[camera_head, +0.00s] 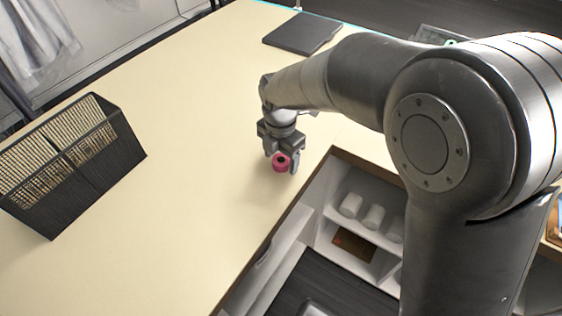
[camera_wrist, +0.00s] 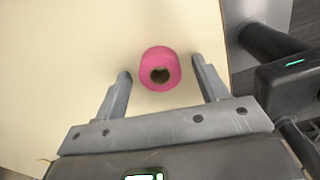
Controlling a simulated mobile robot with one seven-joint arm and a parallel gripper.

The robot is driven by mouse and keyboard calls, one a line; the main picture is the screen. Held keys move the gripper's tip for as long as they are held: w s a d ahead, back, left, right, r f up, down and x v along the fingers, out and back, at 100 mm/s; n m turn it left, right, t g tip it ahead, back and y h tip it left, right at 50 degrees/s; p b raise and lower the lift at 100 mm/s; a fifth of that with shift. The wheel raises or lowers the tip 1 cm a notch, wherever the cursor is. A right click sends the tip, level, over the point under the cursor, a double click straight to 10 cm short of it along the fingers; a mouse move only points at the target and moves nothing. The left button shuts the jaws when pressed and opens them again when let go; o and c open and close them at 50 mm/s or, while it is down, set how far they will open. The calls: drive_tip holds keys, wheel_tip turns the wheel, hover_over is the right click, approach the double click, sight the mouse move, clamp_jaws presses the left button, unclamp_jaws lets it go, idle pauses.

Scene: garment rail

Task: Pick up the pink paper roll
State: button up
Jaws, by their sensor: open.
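The pink paper roll (camera_head: 281,162) is on the pale table top near its front edge, below my gripper in the head view. In the wrist view the pink paper roll (camera_wrist: 160,68) shows its dark round core hole. My gripper (camera_head: 281,164) points down at the roll. In the wrist view my gripper (camera_wrist: 162,69) has its fingers spread wide, one to the left and one to the right of the roll. A gap shows between the roll and each finger. I cannot tell the exact height of the fingertips above the table.
A black woven basket (camera_head: 75,160) stands on the left of the table (camera_head: 190,110). A dark flat object (camera_head: 301,33) lies at the back. Below the table's front edge is a shelf unit (camera_head: 345,215) with white rolled items. The table between basket and roll is clear.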

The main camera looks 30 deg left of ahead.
drive_tip(key=c, duration=1.1)
drive_tip(key=shift+r, duration=0.15)
